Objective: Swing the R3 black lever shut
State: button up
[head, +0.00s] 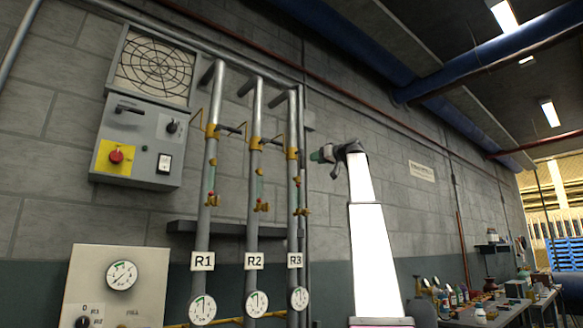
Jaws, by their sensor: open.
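The R3 pipe (291,215) is the rightmost of three grey upright pipes in the head view. Its upper yellow valve (292,153) sits level with my gripper. The R3 black lever is too small and close to my gripper to make out clearly; its angle cannot be told. My gripper (318,157), dark with a green part, is at the end of my white arm, just right of this valve. It is open. A gap seems to show between it and the pipe, but contact with the lever cannot be judged.
R1 (203,230) and R2 (253,225) pipes stand to the left, with black levers sticking out rightward. A control box (140,140) with a red button hangs farther left. Gauges sit below the labels. A cluttered workbench (490,312) stands at lower right. Wall right of R3 is mostly clear.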

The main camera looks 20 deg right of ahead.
aim_at(302, 159)
jog(key=x, duration=1)
jog(key=shift+w+a+r, duration=0.1)
jog(key=shift+w+a, duration=0.1)
jog(key=shift+w, duration=0.1)
jog(key=shift+c, duration=0.3)
grip_shut()
